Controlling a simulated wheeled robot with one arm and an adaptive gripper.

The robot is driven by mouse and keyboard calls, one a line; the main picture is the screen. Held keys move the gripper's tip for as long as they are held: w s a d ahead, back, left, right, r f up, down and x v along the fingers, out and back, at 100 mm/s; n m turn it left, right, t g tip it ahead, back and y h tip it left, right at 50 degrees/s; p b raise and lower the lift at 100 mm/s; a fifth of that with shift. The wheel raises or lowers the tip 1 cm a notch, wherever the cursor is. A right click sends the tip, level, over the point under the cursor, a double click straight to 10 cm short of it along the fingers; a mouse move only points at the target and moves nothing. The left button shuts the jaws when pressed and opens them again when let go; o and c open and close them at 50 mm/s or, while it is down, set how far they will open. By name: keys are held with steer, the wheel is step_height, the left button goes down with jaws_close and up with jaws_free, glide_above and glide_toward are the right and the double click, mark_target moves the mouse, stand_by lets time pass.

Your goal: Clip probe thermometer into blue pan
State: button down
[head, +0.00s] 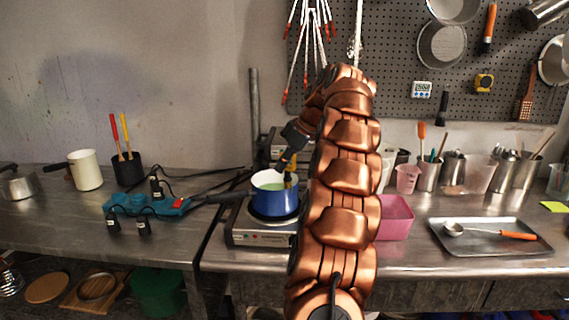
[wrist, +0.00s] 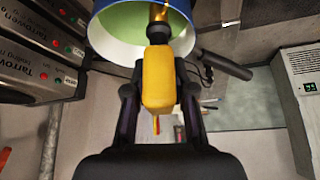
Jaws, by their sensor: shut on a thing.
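The blue pan (head: 266,204) stands on a hotplate, with green liquid inside and its dark handle pointing left. In the wrist view the blue pan (wrist: 118,52) fills the top, with its white rim and green contents showing. My gripper (wrist: 158,92) is shut on a yellow piece, which I take to be the probe thermometer (wrist: 158,75). Its brass-coloured stem points up the picture over the pan's near wall. In the head view the thermometer (head: 291,163) shows as a small yellow piece at the pan's right side. Whether it touches the rim, I cannot tell.
The hotplate (head: 255,232) sits on the steel counter. A blue power strip (head: 147,205) with plugs and cables lies to the left. A pink tub (head: 396,218) stands right of my arm. A metal tray (head: 487,238) with a ladle lies farther right.

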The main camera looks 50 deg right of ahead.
steer(key=c, duration=0.9)
jaws_free()
steer(key=shift+r, duration=0.1)
steer(key=shift+v, duration=1.35)
steer(key=shift+s+d+r, duration=0.1)
steer(key=shift+s, duration=0.2)
steer(key=s+d, duration=0.3)
steer(key=s, duration=0.8)
steer(key=shift+d, duration=0.3)
